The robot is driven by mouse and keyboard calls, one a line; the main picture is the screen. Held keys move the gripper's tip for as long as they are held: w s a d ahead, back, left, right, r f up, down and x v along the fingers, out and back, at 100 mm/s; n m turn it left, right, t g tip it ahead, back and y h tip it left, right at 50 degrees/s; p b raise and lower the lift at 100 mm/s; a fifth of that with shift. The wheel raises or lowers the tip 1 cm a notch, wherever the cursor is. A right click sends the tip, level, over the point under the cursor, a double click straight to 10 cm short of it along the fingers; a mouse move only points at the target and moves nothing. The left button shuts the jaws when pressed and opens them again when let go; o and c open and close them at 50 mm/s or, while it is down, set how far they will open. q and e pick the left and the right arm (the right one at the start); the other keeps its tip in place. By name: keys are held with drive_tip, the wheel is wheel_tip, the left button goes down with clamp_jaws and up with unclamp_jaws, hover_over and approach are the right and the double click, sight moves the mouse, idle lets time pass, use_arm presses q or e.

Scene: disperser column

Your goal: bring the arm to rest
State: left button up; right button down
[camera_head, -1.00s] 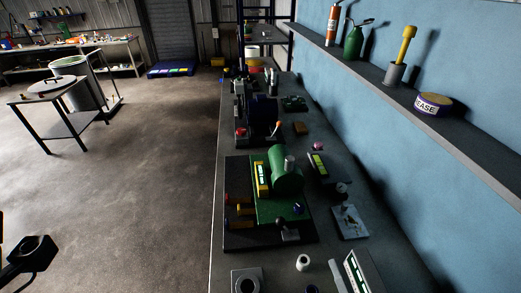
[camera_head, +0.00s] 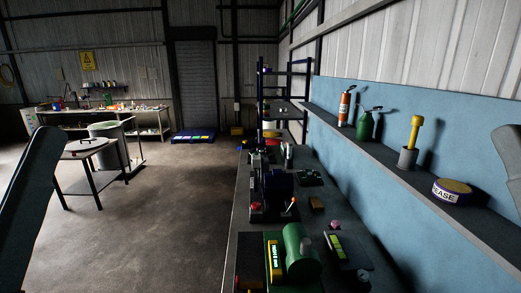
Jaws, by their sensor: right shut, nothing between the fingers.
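A pale grey part of my right arm (camera_head: 509,165) shows at the right edge of the head view, beside the blue wall panel. My right gripper is shut and empty; its fingertips are hard to make out here. A long dark link of my left arm (camera_head: 28,205) rises at the left edge. The fingers of my left gripper are not in view. The grey workbench (camera_head: 240,215) runs away from me down the middle. The green cylindrical machine (camera_head: 300,252) stands on its near end, partly cut off by the lower edge.
A shelf (camera_head: 385,160) on the right carries a grease tin (camera_head: 452,193), a grey cup with a yellow-handled tool (camera_head: 411,145), a green oil can (camera_head: 365,124) and an orange-red canister (camera_head: 344,108). A small table (camera_head: 88,170) and bin (camera_head: 110,150) stand left. Open floor lies between.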

wheel_tip(320, 180, up, 22)
drive_tip(key=p, duration=1.9)
drive_tip(key=shift+f+y, duration=0.2)
drive_tip(key=shift+y, duration=0.1)
